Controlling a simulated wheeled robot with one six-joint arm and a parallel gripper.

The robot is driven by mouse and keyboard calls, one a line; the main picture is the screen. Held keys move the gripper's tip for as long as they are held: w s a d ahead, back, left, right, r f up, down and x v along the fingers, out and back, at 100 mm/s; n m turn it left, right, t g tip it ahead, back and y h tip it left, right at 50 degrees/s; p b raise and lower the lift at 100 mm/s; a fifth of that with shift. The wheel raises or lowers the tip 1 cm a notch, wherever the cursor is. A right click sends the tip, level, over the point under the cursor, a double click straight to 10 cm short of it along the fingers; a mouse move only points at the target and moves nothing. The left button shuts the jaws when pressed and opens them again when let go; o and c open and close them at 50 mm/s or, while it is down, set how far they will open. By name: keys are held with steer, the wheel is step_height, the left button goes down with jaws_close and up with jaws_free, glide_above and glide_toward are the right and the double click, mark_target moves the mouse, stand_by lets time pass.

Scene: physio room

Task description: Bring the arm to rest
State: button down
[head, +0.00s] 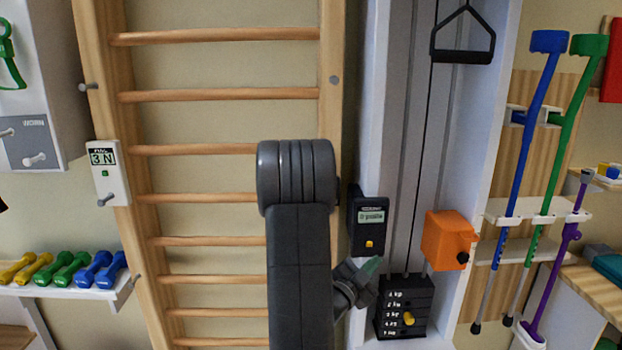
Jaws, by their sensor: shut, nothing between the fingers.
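My arm stands upright in the middle of the head view, in front of the wooden wall bars (190,95). My gripper (372,266) is at the lower right of the arm, small and partly seen. It appears shut and empty. In the picture its greenish tip lies just below the dark display box (368,222) and above the weight stack (404,308). I cannot tell whether it touches either one.
An orange box (447,240) with a black knob is on the pulley column, right of my gripper. Blue (530,130) and green (570,130) crutches stand in a rack. Dumbbells (65,270) lie on a left shelf. A white gauge (108,172) hangs on the bars' left post.

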steer(key=s+b, duration=0.1)
steer(key=s, duration=0.3)
steer(key=shift+s, duration=0.25)
steer(key=shift+w, duration=0.15)
steer(key=w, duration=0.2)
steer(key=w+b, duration=0.1)
steer(key=w, duration=0.1)
steer(key=w+b, duration=0.1)
steer(key=shift+w+f, duration=0.25)
steer(key=shift+w, duration=0.15)
